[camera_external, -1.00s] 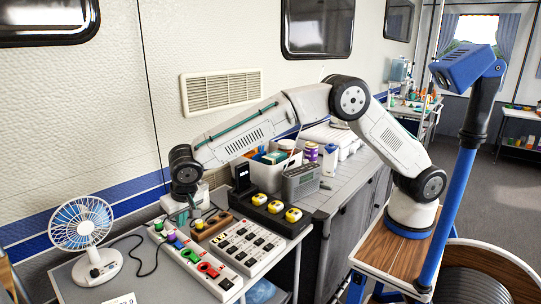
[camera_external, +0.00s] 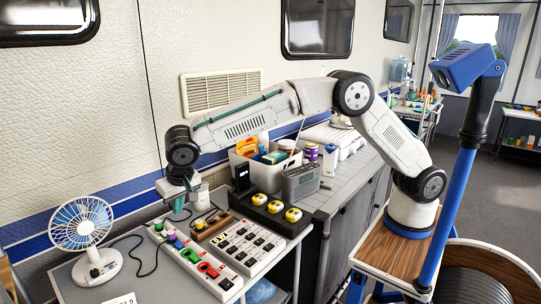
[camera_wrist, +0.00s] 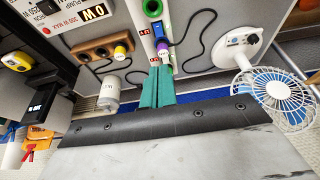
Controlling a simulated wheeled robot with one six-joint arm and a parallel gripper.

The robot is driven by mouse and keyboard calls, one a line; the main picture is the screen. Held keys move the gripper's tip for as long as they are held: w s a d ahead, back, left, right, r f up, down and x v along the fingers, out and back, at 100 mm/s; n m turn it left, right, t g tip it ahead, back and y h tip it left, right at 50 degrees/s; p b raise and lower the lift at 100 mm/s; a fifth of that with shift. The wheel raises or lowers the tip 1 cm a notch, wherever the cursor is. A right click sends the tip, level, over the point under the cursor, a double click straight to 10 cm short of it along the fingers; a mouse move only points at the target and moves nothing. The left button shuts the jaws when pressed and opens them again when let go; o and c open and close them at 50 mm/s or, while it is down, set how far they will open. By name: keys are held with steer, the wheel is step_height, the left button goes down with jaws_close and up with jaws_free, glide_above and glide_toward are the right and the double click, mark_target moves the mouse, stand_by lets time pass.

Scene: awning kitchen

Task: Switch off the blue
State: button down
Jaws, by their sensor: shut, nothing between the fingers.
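A long white power strip (camera_external: 190,258) with coloured plugs and switches lies on the grey table. In the wrist view, a blue switch (camera_wrist: 157,30) shows on the strip between a green plug (camera_wrist: 152,8) and a purple plug (camera_wrist: 162,46). Which way the switch is tipped is too small to tell. My gripper (camera_external: 178,209) is above the strip's far end, pointing down. In the wrist view, my teal fingers (camera_wrist: 157,70) are together and empty, with their tips just short of the purple plug in the picture. A red plug (camera_external: 207,270) is at the strip's near end.
A white fan (camera_external: 85,230) stands left of the strip, with a black cable between. A brown socket block (camera_wrist: 95,48), a white cylinder (camera_wrist: 106,94), another white strip (camera_external: 245,246) and a black box with yellow plugs (camera_external: 270,212) crowd the right side in the external view.

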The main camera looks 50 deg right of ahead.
mark_target(181, 246)
steer(key=x, duration=1.4)
steer(key=shift+s+f, duration=0.1)
steer(key=shift+s, duration=0.3)
steer(key=shift+w+f, duration=0.1)
steer(key=shift+f, duration=0.35)
steer(key=shift+s+f, duration=0.15)
steer(key=shift+s, duration=0.85)
